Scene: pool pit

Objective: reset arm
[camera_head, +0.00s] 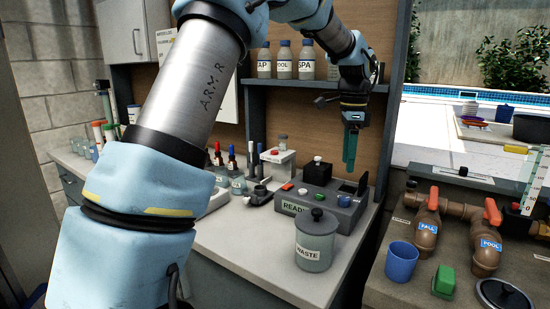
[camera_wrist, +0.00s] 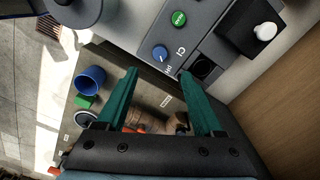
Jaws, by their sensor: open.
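My gripper (camera_head: 350,150) hangs pointing down above the right end of the grey counter in the head view. It is over the back right of the grey test device labelled READY (camera_head: 318,202). In the wrist view my gripper (camera_wrist: 158,74) shows two green fingers spread apart with nothing between them. The device (camera_wrist: 165,25), with its green and blue knobs, lies beyond the fingertips there. My arm (camera_head: 195,90) crosses the left and top of the head view and hides part of the counter and wall.
A lidded WASTE jar (camera_head: 315,243) stands at the counter's front. Dropper bottles (camera_head: 235,165) and a white-topped unit (camera_head: 278,160) stand behind. Labelled bottles (camera_head: 284,60) line the shelf above. To the right, lower, are a blue cup (camera_head: 401,262), a green block (camera_head: 444,281) and brown valve pipes (camera_head: 428,225).

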